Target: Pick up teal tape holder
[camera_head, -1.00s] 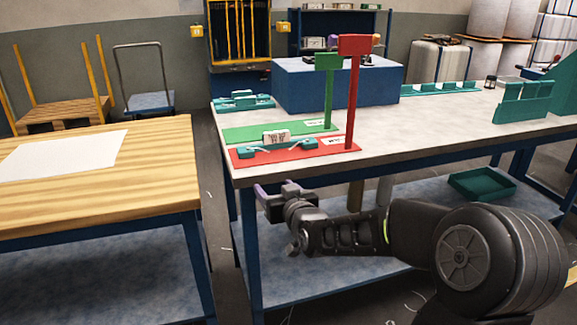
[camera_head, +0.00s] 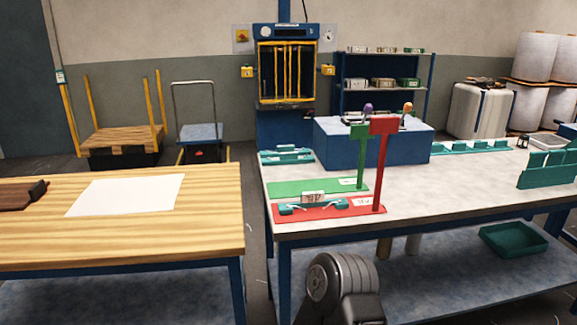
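A teal holder (camera_head: 285,210) lies on the red mat at the front left of the grey-topped table. A second teal holder (camera_head: 286,156) stands farther back on the same table, behind the green mat. I cannot tell which of them is the tape holder. Neither of my grippers is in view. Only a dark link of my own arm shows at the bottom, in front of the table.
A red sign (camera_head: 381,165) and a green sign (camera_head: 360,155) stand on posts beside the mats. A blue box (camera_head: 375,145) stands behind them. A teal rack (camera_head: 546,168) is at the right. A wooden table (camera_head: 120,222) is at the left, with a gap between the tables.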

